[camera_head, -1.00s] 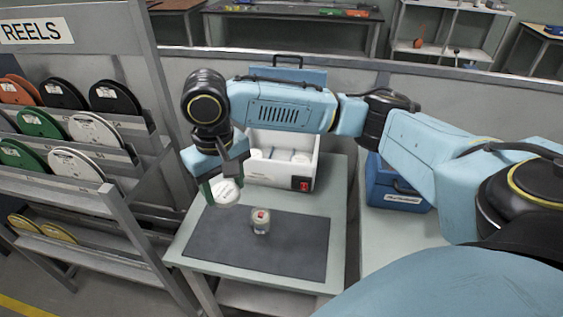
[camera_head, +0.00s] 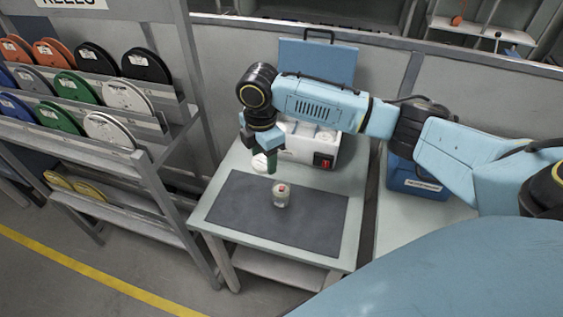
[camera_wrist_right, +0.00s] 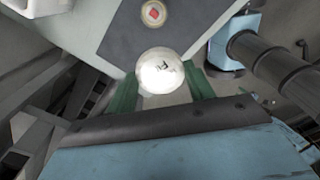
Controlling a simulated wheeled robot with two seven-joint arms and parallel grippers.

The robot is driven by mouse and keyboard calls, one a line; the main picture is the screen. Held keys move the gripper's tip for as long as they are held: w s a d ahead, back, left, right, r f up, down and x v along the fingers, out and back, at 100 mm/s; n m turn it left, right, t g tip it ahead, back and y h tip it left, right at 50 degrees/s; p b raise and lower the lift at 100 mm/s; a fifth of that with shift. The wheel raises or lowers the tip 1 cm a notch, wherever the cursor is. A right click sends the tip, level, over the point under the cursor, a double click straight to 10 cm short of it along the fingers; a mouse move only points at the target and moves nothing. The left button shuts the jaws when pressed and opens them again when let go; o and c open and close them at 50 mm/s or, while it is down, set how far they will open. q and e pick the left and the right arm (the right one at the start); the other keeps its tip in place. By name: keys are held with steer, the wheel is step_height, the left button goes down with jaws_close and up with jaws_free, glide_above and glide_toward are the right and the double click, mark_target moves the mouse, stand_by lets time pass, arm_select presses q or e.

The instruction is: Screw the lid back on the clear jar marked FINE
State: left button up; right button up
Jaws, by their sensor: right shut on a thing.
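The clear jar (camera_head: 282,195) stands upright and without a lid on the dark mat, with something red and white at its top. Its label cannot be read. In the wrist view the jar (camera_wrist_right: 153,13) is at the top edge, seen from above. My right gripper (camera_head: 267,163) is shut on a round white lid (camera_head: 260,163) above the table, behind and left of the jar. In the wrist view the lid (camera_wrist_right: 160,71) sits between the green fingers of the right gripper (camera_wrist_right: 162,88), with dark lettering too small to read surely. My left gripper is out of view.
The mat (camera_head: 232,205) lies on a pale table (camera_head: 215,228). A white box (camera_head: 297,151) with a red switch stands at the table's back. A blue case (camera_head: 413,180) is on the right. A reel rack (camera_head: 135,140) stands close on the left. The mat around the jar is clear.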

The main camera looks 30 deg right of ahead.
mark_target(281, 187)
steer(key=d+f+n, duration=0.1)
steer(key=f+n, duration=0.1)
steer(key=n, duration=0.3)
steer(key=d+f+n+p, duration=0.1)
steer(key=d+f+n, duration=0.1)
steer(key=n, duration=0.3)
steer(key=d+f+n+p, duration=0.1)
steer(key=d+f+n, duration=0.1)
steer(key=n, duration=0.2)
steer(key=shift+w+d+f+n, duration=0.1)
steer(key=shift+w+f+n, duration=0.05)
steer(key=shift+f+n, duration=0.25)
step_height(281, 187, down, 4)
steer(key=b, duration=0.4)
steer(key=shift+f+b, duration=0.45)
steer(key=shift+f, duration=0.2)
steer(key=shift+f+p, duration=0.2)
steer(key=shift+p, duration=0.2)
stand_by(0.4)
steer(key=shift+f, duration=0.55)
stand_by(1.3)
